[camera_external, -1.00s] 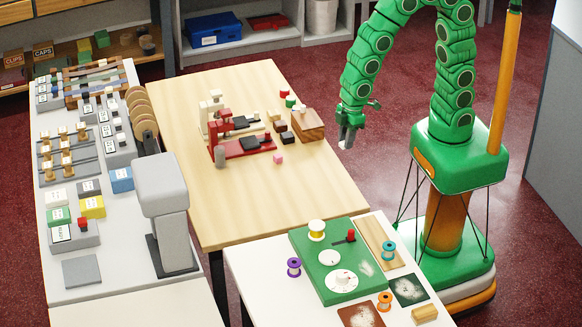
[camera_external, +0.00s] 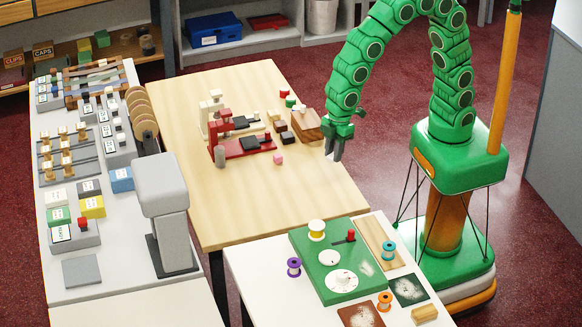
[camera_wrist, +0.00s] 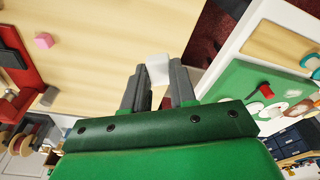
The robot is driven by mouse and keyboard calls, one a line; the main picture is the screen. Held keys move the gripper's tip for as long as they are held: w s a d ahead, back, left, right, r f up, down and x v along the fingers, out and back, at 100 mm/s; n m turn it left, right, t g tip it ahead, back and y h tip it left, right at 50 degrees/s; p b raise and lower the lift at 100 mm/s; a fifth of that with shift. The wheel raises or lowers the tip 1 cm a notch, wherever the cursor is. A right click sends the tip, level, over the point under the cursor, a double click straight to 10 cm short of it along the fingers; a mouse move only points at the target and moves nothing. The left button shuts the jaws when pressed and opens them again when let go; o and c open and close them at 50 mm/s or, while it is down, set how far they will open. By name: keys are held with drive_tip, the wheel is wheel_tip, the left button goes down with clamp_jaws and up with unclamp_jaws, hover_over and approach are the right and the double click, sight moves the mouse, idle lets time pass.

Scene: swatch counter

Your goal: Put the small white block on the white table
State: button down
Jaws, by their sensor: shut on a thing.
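My gripper (camera_external: 334,152) is above the right edge area of the wooden table. In the wrist view, my gripper (camera_wrist: 158,88) is shut on the small white block (camera_wrist: 158,66), which shows between the fingertips. In the external view the block cannot be made out. A white table (camera_external: 258,275) stands in front, at the bottom of the external view, with a green board (camera_external: 312,258) and spools on it. Its edge is at the right in the wrist view (camera_wrist: 259,20).
The wooden table (camera_external: 225,200) holds a red press (camera_external: 245,147), a wooden block (camera_external: 307,124) and several small coloured blocks. A pink block (camera_external: 278,160) lies on it too. Its front half is clear. A grey column machine (camera_external: 162,190) stands at left.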

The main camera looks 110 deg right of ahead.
drive_tip(key=w+a+r+n, duration=0.1)
drive_tip(key=a+n, duration=0.1)
drive_tip(key=a, duration=0.8)
drive_tip(key=w+a+r+n+y, duration=0.1)
drive_tip(key=a+n, duration=0.1)
drive_tip(key=a, duration=0.7)
drive_tip(key=w+a+r+n, duration=0.1)
drive_tip(key=a+n, duration=0.2)
drive_tip(key=a, duration=0.7)
drive_tip(key=s+a+n, duration=0.2)
drive_tip(key=s+a, duration=0.3)
drive_tip(key=a, duration=0.3)
drive_tip(key=s+a+n+g, duration=0.1)
drive_tip(key=s+a+n, duration=0.1)
drive_tip(key=s+a, duration=0.45)
drive_tip(key=s+a+n, duration=0.2)
drive_tip(key=s+a, duration=0.1)
drive_tip(key=a, duration=0.7)
approach(435, 327)
drive_tip(key=shift+s+d+f, duration=0.15)
drive_tip(key=shift+s+d, duration=0.05)
drive_tip(key=shift+s, duration=0.3)
drive_tip(key=shift+w+a+f, duration=0.3)
drive_tip(key=shift+a+f, duration=0.1)
drive_tip(key=shift+f, duration=0.15)
drive_tip(key=shift+w+a+f, duration=0.25)
drive_tip(key=shift+a+f, duration=0.15)
drive_tip(key=shift+f, duration=0.2)
